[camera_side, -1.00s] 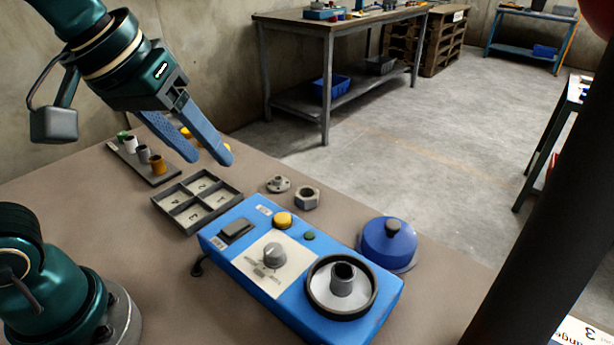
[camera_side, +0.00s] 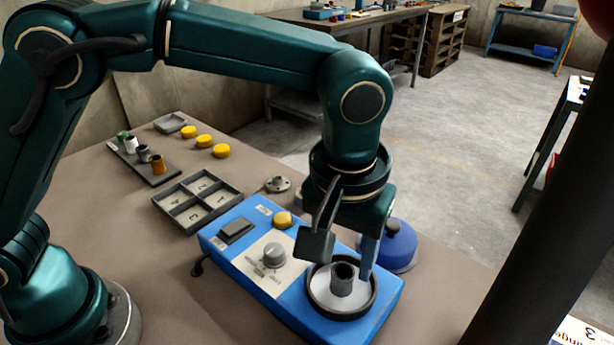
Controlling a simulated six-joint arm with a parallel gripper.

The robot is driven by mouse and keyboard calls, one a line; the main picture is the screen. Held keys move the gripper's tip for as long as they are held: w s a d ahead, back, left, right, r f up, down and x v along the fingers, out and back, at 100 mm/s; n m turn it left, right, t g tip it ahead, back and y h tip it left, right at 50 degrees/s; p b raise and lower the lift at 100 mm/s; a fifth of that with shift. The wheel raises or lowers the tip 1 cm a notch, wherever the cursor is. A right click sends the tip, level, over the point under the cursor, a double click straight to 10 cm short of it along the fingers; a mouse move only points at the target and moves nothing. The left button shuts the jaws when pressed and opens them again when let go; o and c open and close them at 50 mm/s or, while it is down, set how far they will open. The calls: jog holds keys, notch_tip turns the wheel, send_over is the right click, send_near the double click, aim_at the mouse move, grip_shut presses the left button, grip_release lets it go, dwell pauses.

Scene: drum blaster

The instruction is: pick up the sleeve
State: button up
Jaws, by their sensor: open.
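A dark grey hollow sleeve (camera_side: 343,277) stands upright in the round black-rimmed drum (camera_side: 313,293) of the blue machine (camera_side: 285,310). My gripper (camera_side: 367,262) points down beside the sleeve, just to its right and behind it in the picture. One blue finger shows, its tip low near the drum's rim. The other finger is hidden, so I cannot tell whether the fingers straddle the sleeve. The gripper is open, and the sleeve still rests in the drum.
A blue lid (camera_side: 402,248) stands behind my gripper, partly hidden. The machine has a grey knob (camera_side: 273,254) and yellow button (camera_side: 283,219). A compartment tray (camera_side: 224,216), a rack of small cylinders (camera_side: 157,179) and yellow discs (camera_side: 221,151) lie at left.

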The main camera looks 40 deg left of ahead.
aim_at(343, 271)
jog(key=shift+w+a+f, duration=0.1)
jog(key=shift+w+f, duration=0.05)
jog(key=shift+f, duration=0.85)
jog(key=shift+w+f, duration=0.1)
jog(key=shift+f, duration=0.85)
grip_shut()
